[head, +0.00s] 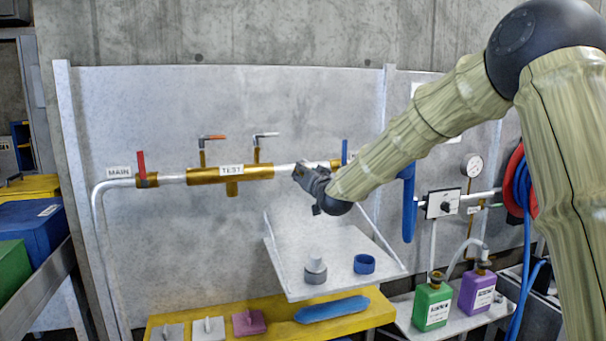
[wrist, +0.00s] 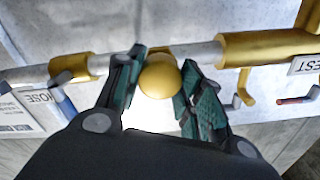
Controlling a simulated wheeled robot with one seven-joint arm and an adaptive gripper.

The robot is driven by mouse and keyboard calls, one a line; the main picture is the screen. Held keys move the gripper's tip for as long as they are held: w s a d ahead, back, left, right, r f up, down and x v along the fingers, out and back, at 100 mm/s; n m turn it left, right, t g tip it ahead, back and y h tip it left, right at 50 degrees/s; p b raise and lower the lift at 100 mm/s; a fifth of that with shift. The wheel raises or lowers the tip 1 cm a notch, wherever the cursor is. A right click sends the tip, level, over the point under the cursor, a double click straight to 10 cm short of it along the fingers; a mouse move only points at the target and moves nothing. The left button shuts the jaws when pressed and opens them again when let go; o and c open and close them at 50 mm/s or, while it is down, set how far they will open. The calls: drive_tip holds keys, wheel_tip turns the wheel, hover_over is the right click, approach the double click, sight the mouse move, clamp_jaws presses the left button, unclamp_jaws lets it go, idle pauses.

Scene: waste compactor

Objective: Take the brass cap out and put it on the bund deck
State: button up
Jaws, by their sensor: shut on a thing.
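The brass cap (wrist: 160,78) is a rounded, gold-coloured piece between the teal finger pads of my gripper (wrist: 158,85) in the wrist view. My gripper is shut on it, close in front of the grey pipe (wrist: 198,54). I cannot tell whether the cap still touches the pipe fitting. In the head view my gripper (head: 306,188) is at the pipe, right of the brass TEST fitting (head: 203,177), and the cap is not clearly visible. No surface is labelled as the bund deck; a pale tray (head: 335,272) and a yellow platform (head: 383,312) lie below my gripper.
The tray holds a grey stepped piece (head: 315,270) and a blue ring (head: 364,264). Several blocks and a blue flat piece (head: 332,309) lie on the yellow platform. Red and blue valve handles project along the pipe. Green (head: 433,306) and purple (head: 477,292) bottles stand lower right.

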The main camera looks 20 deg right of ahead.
drive_tip(key=shift+s+b, duration=0.3)
drive_tip(key=shift+s, duration=1.75)
drive_tip(key=shift+s+d+f, duration=0.1)
